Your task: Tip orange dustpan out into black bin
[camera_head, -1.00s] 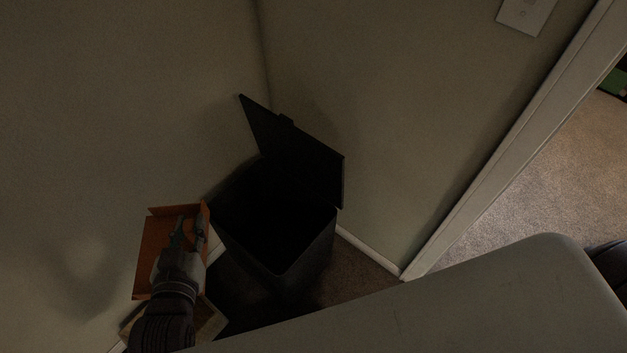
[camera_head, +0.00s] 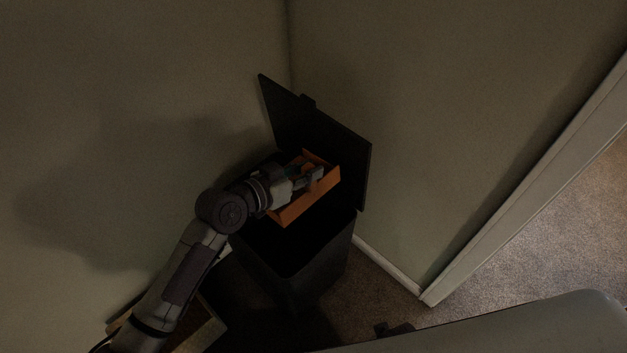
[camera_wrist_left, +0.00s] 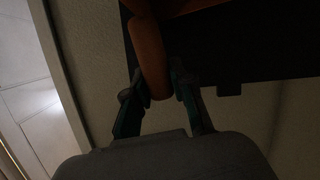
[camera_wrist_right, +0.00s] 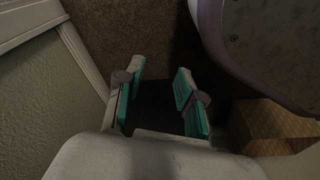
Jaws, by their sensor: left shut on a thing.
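The orange dustpan (camera_head: 293,210) is over the open mouth of the black bin (camera_head: 320,270), close to its raised lid (camera_head: 340,152). My left gripper (camera_head: 312,178) is shut on the dustpan. In the left wrist view, the fingers (camera_wrist_left: 160,92) clasp its orange handle (camera_wrist_left: 149,58), with the black lid behind. The dustpan looks tilted in the head view; whether anything is in it cannot be made out. My right gripper (camera_wrist_right: 157,92) is open and empty in the right wrist view, above dark floor.
The bin stands in a corner between two plain walls (camera_head: 480,90). A white baseboard and door frame (camera_head: 530,180) run at the right, with carpet (camera_head: 510,240) beyond. A box-like thing (camera_head: 200,330) sits on the floor left of the bin, partly behind my left arm.

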